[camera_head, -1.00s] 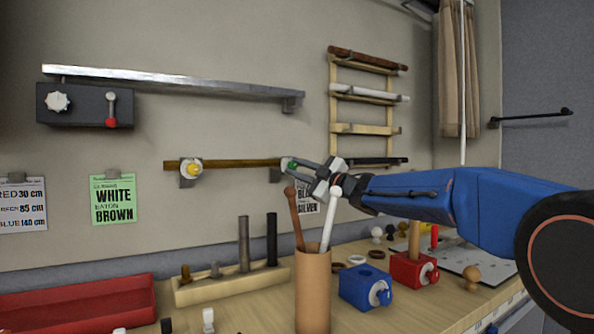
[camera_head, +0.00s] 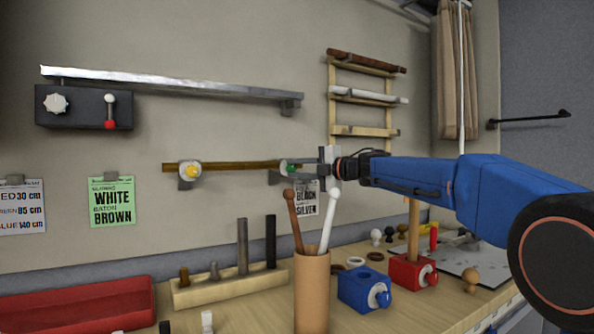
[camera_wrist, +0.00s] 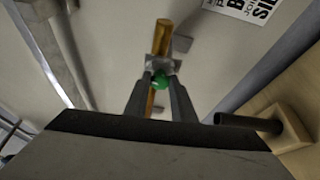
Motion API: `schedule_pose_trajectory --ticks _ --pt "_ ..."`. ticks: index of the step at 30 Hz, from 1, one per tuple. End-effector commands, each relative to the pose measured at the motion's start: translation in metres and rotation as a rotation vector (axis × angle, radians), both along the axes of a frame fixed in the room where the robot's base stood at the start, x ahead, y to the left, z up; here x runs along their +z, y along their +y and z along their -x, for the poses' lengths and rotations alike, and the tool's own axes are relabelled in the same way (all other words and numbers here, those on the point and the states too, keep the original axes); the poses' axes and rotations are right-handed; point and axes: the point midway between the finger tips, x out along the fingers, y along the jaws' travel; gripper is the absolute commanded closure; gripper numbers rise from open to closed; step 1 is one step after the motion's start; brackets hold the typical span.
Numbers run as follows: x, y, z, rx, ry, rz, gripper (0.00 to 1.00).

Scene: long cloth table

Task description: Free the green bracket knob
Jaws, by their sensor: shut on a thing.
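The green bracket knob (camera_head: 290,168) sits on the front of the right wall bracket, at the right end of a brown rod (camera_head: 235,165). My gripper (camera_head: 297,167) reaches it from the right and is shut on it. In the wrist view the green knob (camera_wrist: 159,80) lies between my two fingertips (camera_wrist: 160,88), and the rod (camera_wrist: 161,38) runs behind it. The left bracket has a yellow knob (camera_head: 192,171) on the same rod. My fingers and wrist hide part of the green-knob bracket.
A long metal rail (camera_head: 170,80) is on the wall above. A wooden rack (camera_head: 365,93) with rods hangs behind my wrist. Below stand a cup with two sticks (camera_head: 312,285), a blue block (camera_head: 363,288) and a red block (camera_head: 412,270). The wall between the rail and the brown rod is clear.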

Motion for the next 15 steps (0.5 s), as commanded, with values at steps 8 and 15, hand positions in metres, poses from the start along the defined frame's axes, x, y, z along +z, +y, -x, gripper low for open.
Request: schedule_pose_trajectory --ticks 8,15 --pt "-0.0015 0.0009 0.0004 0.003 -0.016 0.029 0.99" --pt "-0.0018 0.0011 0.0004 0.003 -0.016 0.029 0.99"
